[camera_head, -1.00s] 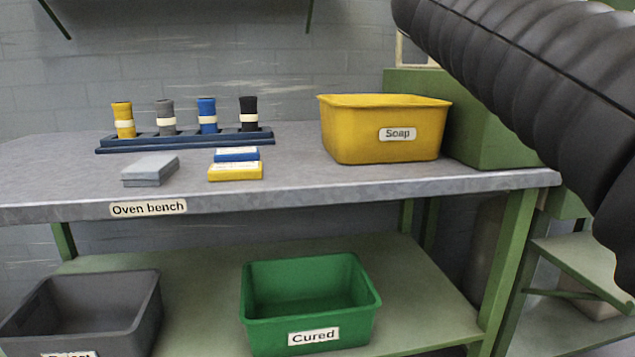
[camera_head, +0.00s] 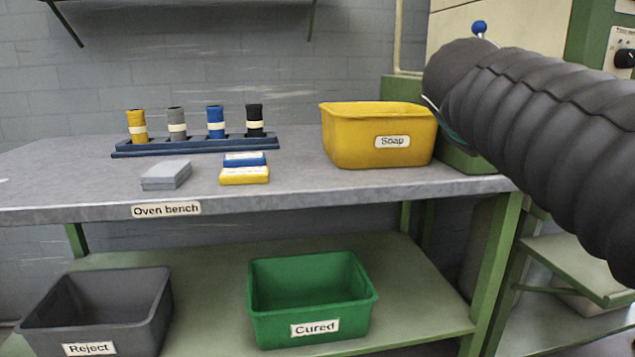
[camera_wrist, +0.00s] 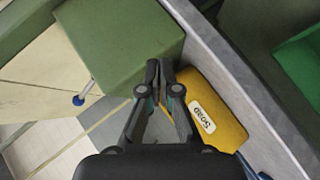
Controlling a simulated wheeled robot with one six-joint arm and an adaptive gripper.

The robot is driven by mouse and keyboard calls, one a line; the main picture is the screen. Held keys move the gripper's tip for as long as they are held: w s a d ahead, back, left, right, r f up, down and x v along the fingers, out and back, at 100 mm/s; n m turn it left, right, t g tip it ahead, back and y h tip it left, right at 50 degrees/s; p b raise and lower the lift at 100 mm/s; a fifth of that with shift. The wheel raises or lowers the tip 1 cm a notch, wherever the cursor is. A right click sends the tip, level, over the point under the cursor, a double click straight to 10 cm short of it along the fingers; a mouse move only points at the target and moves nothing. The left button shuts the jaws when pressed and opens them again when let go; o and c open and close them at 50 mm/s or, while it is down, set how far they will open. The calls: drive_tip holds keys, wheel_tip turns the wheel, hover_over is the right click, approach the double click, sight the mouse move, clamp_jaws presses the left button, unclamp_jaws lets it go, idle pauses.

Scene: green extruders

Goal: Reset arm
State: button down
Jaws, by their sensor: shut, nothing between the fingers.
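My gripper (camera_wrist: 160,78) shows in the wrist view with its fingertips together and nothing between them. It is above the area beside the yellow Soap bin (camera_wrist: 224,110), which lies just to its right in that view. In the head view, my black-sleeved arm comes in from the right and its end is near the right side of the Soap bin (camera_head: 378,150). The gripper fingers are hidden behind the arm there.
The Oven bench (camera_head: 60,185) holds a blue rack (camera_head: 190,148) with several coloured cylinders, grey blocks (camera_head: 166,176) and blue and yellow blocks (camera_head: 245,174). Below are a grey Reject bin (camera_head: 95,310) and a green Cured bin (camera_head: 310,300). Green machinery (camera_wrist: 120,35) stands near my gripper.

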drive_tip(key=s+a+f+m+g+y+p, duration=0.2)
drive_tip(key=s+a+f+m+y, duration=0.1)
drive_tip(key=s+f, duration=0.6)
drive_tip(key=s+a+f+m+g+y+p, duration=0.2)
drive_tip(key=s+a+f, duration=0.4)
drive_tip(key=f, duration=1.1)
drive_tip(key=s+m+g+y, duration=0.1)
drive_tip(key=s+y, duration=0.1)
drive_tip(key=s, duration=0.2)
drive_tip(key=shift+s+p, duration=0.15)
drive_tip(key=shift+p, duration=0.25)
